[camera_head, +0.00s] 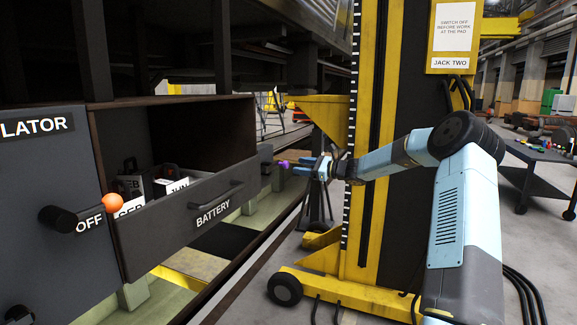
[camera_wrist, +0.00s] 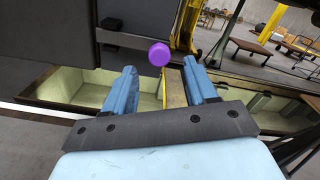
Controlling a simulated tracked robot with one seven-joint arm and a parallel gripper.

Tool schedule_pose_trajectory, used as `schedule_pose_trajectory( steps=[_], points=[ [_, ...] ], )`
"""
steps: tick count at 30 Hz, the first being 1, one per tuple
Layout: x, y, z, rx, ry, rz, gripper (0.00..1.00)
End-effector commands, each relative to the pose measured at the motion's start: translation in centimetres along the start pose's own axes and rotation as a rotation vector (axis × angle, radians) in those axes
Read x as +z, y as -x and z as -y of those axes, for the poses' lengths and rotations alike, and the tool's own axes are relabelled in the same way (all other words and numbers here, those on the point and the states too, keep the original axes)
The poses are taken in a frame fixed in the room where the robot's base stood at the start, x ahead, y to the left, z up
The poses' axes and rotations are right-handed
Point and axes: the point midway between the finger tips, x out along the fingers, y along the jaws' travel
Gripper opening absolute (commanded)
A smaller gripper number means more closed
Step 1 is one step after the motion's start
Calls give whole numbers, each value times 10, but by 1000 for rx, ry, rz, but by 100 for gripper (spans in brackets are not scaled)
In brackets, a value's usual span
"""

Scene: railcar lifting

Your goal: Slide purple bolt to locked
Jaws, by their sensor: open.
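The purple bolt (camera_wrist: 159,55) shows as a purple knob just beyond my fingertips in the wrist view, on or in front of a dark box side. In the head view it is a small purple spot (camera_head: 284,164) at the tip of my gripper (camera_head: 306,165). In the wrist view my gripper (camera_wrist: 164,80) is open, with its two blue fingers apart.
The battery drawer (camera_head: 190,217) stands open with labelled blocks inside. A yellow jack column (camera_head: 365,120) rises close behind my arm. A dark table (camera_head: 540,152) stands at the right.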

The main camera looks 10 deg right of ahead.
Motion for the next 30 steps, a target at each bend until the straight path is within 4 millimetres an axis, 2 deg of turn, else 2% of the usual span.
schedule_pose_trajectory(
  steps=[6,12,25,30],
  points=[
    [1,-40,-2,4,0,3,57],
    [0,-62,-2,4,-1,2,57],
    [0,-69,-2,3,0,1,57],
    [0,-68,-1,2,0,1,42]
  ],
)
